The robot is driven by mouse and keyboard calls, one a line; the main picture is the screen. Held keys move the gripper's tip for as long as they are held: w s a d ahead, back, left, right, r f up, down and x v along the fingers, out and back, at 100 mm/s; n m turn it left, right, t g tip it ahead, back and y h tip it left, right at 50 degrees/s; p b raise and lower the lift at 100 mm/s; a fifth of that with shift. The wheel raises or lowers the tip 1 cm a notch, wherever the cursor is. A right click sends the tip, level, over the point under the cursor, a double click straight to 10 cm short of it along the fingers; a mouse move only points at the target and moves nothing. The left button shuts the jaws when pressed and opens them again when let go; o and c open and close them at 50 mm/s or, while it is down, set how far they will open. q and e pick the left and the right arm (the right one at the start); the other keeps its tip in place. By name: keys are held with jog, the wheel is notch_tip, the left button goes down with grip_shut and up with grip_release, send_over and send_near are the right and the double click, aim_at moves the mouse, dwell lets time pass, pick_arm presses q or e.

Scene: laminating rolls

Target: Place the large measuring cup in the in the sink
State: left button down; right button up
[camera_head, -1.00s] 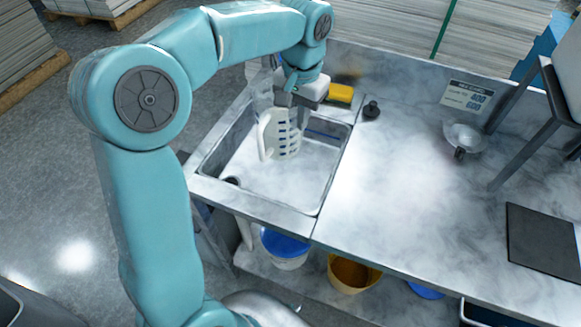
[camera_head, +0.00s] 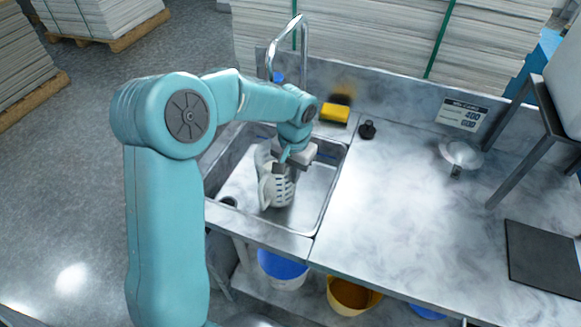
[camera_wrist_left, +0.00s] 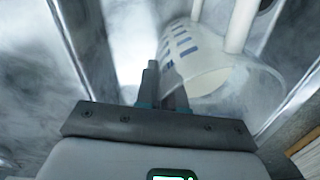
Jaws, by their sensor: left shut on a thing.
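The large measuring cup (camera_head: 283,189) is a translucent white jug with dark blue markings and a handle. It is inside the sink basin (camera_head: 325,190), upright or slightly tilted in the head view. My left gripper (camera_head: 285,165) is shut on the rim or wall of the cup from above. In the left wrist view the gripper fingers (camera_wrist_left: 163,85) are close together at the wall of the cup (camera_wrist_left: 215,75). I cannot tell whether the cup's base touches the sink floor. My right gripper is not in view.
A faucet (camera_head: 289,45) rises behind the sink. A yellow sponge (camera_head: 334,113) and a black stopper-like object (camera_head: 367,129) sit behind it.

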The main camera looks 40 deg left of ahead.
pick_arm(q)
jog(key=shift+w+a+f, duration=0.5)
jog(key=shift+w+a, duration=0.1)
jog(key=shift+a, duration=0.25)
jog(key=shift+f, duration=0.15)
jog(key=c, duration=1.2)
grip_release()
jog(key=shift+c, duration=0.2)
notch_tip(320, 180, up, 8)
